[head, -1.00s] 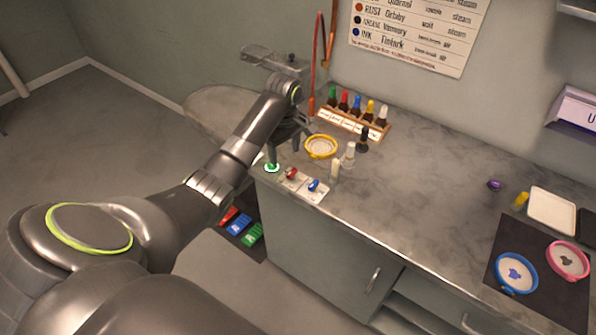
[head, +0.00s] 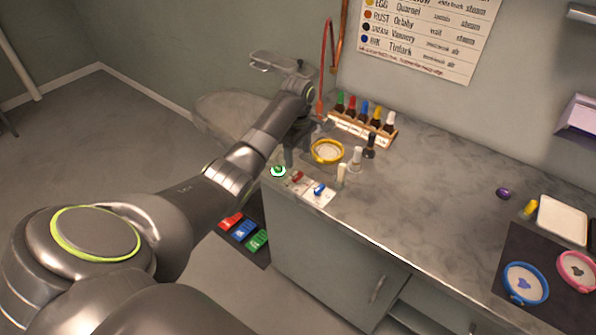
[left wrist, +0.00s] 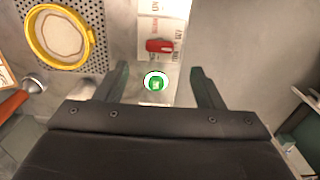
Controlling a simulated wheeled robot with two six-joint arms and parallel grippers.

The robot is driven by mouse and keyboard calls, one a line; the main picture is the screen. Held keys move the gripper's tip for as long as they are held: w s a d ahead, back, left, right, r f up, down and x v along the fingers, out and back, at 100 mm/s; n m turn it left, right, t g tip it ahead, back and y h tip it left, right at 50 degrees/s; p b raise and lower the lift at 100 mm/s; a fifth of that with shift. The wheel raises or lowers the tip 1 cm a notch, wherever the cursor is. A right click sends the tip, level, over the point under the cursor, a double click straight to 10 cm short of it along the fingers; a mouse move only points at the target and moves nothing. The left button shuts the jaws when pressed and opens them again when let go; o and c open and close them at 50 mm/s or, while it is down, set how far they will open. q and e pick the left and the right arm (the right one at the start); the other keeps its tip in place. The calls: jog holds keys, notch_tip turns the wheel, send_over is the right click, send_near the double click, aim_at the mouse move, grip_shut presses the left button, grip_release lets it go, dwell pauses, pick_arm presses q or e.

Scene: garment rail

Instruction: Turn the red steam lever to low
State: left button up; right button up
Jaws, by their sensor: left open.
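The red steam lever (head: 297,176) sits on a white labelled plate at the counter's front left corner. In the left wrist view the red lever (left wrist: 160,45) lies crosswise just beyond the fingertips, with small labels around it that are hard to read. My left gripper (head: 292,158) is above the corner beside the lever, pointing down. Its fingers are apart and empty in the left wrist view (left wrist: 161,84), with a green button (left wrist: 155,82) showing between them. I see no contact with the lever. My right gripper is not in view.
A blue lever (head: 319,188) is right of the red one. A yellow-rimmed hoop (head: 327,151), a white bottle (head: 356,159) and a bottle rack (head: 362,129) stand behind. A copper pipe (head: 338,45) rises at the wall. The middle of the counter (head: 430,190) is clear.

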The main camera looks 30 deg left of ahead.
aim_at(298, 175)
pick_arm(q)
notch_tip(298, 175, down, 8)
dwell(0.5)
jog(key=c, duration=1)
